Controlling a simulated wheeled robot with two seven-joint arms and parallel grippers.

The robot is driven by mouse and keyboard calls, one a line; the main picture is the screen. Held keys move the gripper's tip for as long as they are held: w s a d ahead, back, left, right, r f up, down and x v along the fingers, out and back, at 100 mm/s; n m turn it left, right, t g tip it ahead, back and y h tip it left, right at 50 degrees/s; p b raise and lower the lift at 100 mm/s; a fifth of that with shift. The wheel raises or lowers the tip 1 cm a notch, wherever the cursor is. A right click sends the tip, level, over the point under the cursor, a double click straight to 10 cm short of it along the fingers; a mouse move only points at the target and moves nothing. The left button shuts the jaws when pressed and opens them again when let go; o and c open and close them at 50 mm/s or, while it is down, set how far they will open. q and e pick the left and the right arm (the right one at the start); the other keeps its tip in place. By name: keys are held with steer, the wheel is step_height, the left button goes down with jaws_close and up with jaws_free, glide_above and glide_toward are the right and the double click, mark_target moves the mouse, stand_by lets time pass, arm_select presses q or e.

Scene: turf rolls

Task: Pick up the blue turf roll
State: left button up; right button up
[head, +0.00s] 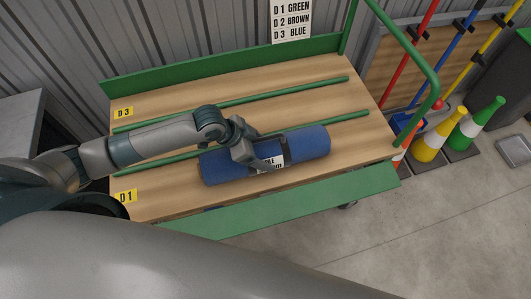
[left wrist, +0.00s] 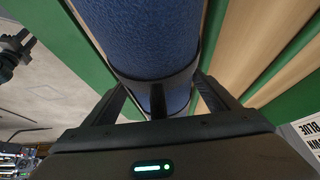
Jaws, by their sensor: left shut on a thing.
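The blue turf roll (head: 308,144) lies lengthwise over the front part of the wooden cart top, with a white label at its middle. My left gripper (head: 262,155) comes from the left and is shut around the roll's middle. In the left wrist view the blue roll (left wrist: 143,40) runs between the two fingers of my left gripper (left wrist: 155,95), with a dark band around it. I cannot tell whether the roll touches the cart top. My right gripper is not in view.
The cart top (head: 290,104) has green rails (head: 310,86) dividing it, a green back lip and a green front flap (head: 300,200). Yellow tags read D3 (head: 123,113) and D1 (head: 125,197). A sign (head: 291,20) lists D1 green, D2 brown, D3 blue. Cones (head: 430,142) stand at right.

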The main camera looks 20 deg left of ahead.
mark_target(263, 149)
arm_select(q)
steer(key=shift+w+r, duration=0.1)
steer(key=shift+r, duration=0.05)
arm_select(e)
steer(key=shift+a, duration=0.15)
